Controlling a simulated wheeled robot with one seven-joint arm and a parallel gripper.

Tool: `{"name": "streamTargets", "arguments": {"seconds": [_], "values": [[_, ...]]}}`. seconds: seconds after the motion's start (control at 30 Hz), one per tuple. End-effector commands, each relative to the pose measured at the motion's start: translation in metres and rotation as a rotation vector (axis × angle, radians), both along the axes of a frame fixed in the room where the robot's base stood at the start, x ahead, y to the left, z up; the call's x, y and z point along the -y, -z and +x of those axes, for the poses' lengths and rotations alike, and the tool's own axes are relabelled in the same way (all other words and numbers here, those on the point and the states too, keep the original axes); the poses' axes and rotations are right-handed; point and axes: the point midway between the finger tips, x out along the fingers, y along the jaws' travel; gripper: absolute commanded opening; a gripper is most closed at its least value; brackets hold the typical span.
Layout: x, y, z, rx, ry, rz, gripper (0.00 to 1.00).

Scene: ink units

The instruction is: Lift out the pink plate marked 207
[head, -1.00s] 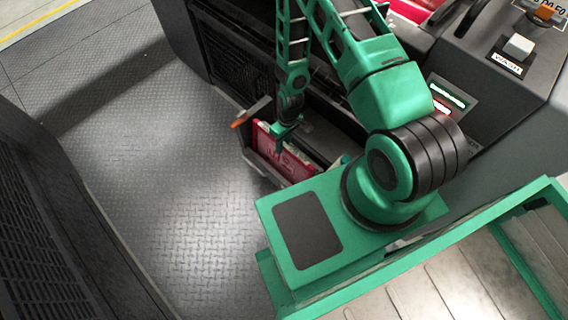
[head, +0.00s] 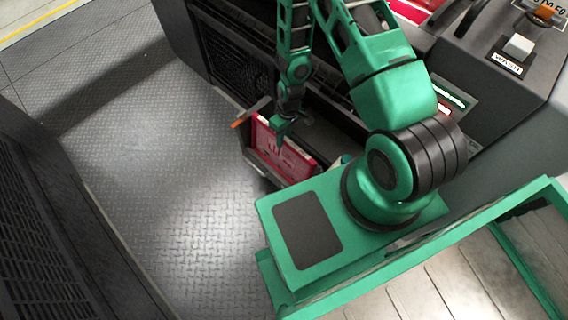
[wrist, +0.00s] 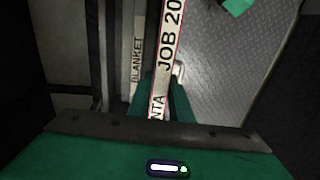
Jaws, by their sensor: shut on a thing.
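The pink plate (head: 290,157) stands on edge in the open bin (head: 262,170) at the side of the dark machine. In the wrist view, its white top edge (wrist: 167,50) carries black lettering, of which "NTA" and "JOB 20" can be read; the end of the number is cut off. My gripper (head: 282,130) is over the plate's top edge. In the wrist view, my gripper (wrist: 160,95) has its green fingers on either side of that edge, shut on it. The plate's lower part is hidden by the bin's wall.
A slot marked "BLANKET" (wrist: 137,55) lies just left of the plate in the wrist view. An orange-tipped handle (head: 240,122) sticks out at the bin's left end. The patterned metal floor (head: 170,190) left of the bin is clear.

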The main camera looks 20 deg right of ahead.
Motion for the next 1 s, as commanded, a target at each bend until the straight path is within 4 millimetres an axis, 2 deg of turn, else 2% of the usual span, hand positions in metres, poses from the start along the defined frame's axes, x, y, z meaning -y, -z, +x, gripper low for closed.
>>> {"name": "streamTargets", "arguments": {"seconds": [0.6, 1.0], "values": [[0.0, -0.062, 0.0, 0.0, -0.001, 0.001, 0.0], [0.0, -0.067, -0.001, -0.001, 0.0, 0.001, 0.0]]}}
